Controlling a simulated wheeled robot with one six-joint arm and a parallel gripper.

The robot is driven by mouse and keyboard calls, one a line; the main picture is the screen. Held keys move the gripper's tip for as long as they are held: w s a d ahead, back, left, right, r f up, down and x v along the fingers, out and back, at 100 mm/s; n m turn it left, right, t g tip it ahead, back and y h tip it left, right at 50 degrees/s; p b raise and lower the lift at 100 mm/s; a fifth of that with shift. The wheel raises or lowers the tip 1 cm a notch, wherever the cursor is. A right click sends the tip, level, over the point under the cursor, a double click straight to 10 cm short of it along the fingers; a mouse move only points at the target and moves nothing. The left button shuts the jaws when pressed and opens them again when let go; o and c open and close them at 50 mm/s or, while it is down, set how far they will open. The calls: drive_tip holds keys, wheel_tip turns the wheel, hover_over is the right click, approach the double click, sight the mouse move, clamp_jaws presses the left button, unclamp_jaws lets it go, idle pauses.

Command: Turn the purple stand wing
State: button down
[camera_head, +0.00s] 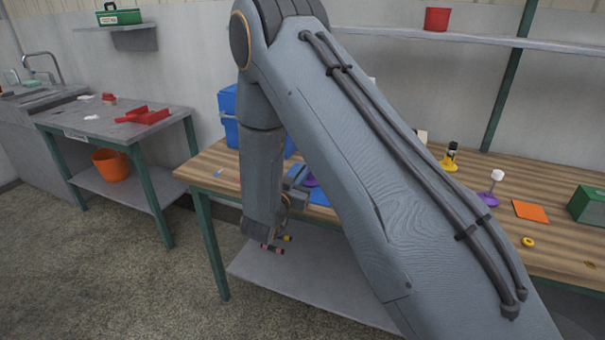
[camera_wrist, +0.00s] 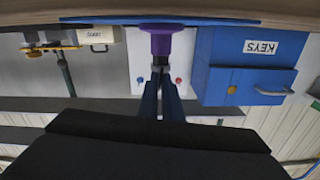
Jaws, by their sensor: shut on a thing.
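In the wrist view, which is upside down, a purple stand (camera_wrist: 161,43) has its round foot on the table and a dark, narrow stem between my fingers. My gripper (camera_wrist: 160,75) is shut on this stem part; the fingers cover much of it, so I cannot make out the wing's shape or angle. In the head view, a bit of the purple stand (camera_head: 311,181) shows behind my arm, on the blue mat. My gripper (camera_head: 297,178) is mostly hidden there.
Close by stands a blue box (camera_wrist: 250,80) labelled KEYS. A white panel (camera_wrist: 142,75) with red and blue knobs is behind the stand.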

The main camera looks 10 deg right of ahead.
drive_tip(key=m+b, duration=0.2)
drive_tip(key=m, duration=0.2)
drive_tip(key=shift+d+f, duration=0.15)
drive_tip(key=m+b, duration=0.1)
drive_tip(key=m, duration=0.1)
drive_tip(key=m+b, duration=0.2)
drive_tip(key=shift+s+d+f+m, duration=0.1)
drive_tip(key=shift+s+f+m, duration=0.05)
drive_tip(key=shift+m, duration=0.25)
drive_tip(key=m+b, duration=0.3)
drive_tip(key=m, duration=0.1)
drive_tip(key=shift+f+m, duration=0.15)
drive_tip(key=shift+m, duration=0.15)
drive_tip(key=m+b, duration=0.4)
drive_tip(key=shift+f+m+b, duration=0.1)
drive_tip(key=shift+m+b, duration=0.2)
drive_tip(key=shift+s, duration=0.1)
idle(0.5)
drive_tip(key=c, duration=2)
unclamp_jaws()
drive_tip(key=v, duration=0.7)
drive_tip(key=shift+s+b, duration=0.3)
drive_tip(key=shift+b, duration=0.15)
